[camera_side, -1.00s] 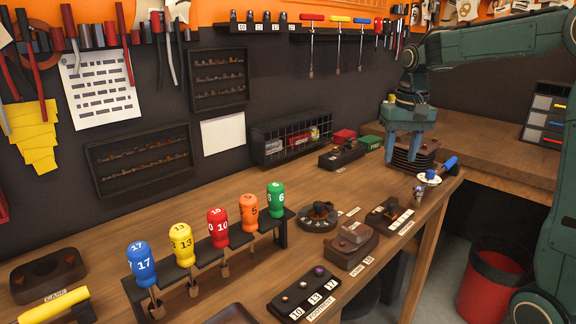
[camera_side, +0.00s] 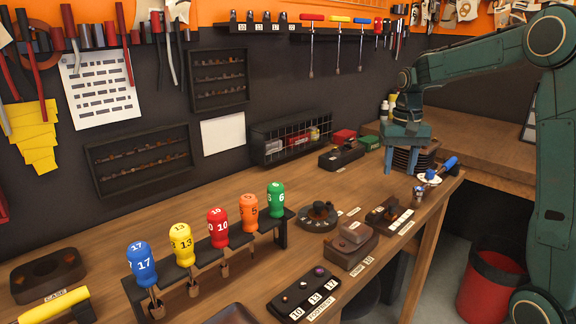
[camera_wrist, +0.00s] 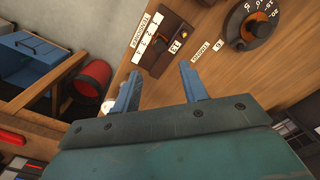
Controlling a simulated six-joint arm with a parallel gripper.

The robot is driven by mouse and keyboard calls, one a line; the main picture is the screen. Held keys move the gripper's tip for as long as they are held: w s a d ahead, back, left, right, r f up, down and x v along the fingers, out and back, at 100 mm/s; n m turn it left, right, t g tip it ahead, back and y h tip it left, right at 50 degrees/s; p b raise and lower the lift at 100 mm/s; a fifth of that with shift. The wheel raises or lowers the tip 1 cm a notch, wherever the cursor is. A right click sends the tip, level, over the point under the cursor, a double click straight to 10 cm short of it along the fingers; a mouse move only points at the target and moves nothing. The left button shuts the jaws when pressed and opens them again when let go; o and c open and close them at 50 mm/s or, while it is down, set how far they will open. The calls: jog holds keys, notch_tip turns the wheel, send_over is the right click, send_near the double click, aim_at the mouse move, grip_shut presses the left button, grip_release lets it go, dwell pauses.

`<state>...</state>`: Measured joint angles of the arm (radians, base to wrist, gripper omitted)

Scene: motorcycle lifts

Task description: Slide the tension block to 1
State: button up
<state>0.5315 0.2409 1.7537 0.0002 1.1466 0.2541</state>
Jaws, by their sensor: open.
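The tensioner (camera_side: 376,220) is a dark flat base near the right end of the bench, with a white number strip along its front edge. A small grey-brown block (camera_side: 392,207) stands up from it, around the middle of its length. In the wrist view the tensioner (camera_wrist: 158,55) lies just beyond my fingers, its label and number strip on its left. I cannot tell which number the block stands at. My gripper (camera_side: 402,168) is open and empty, pointing down, above and behind the tensioner and apart from it. Its two blue fingers (camera_wrist: 160,76) also show in the wrist view.
A round black dial (camera_side: 318,216) and a brown box-like block (camera_side: 351,243) stand left of the tensioner. A white dish with a blue-handled tool (camera_side: 436,172) is close on its right. Stacked dark discs (camera_side: 428,158) stand behind. A red bin (camera_side: 492,285) is on the floor.

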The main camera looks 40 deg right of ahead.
aim_at(393, 204)
notch_tip(393, 204, down, 10)
jog(key=shift+f, duration=0.25)
dwell(0.3)
jog(key=shift+c, duration=0.4)
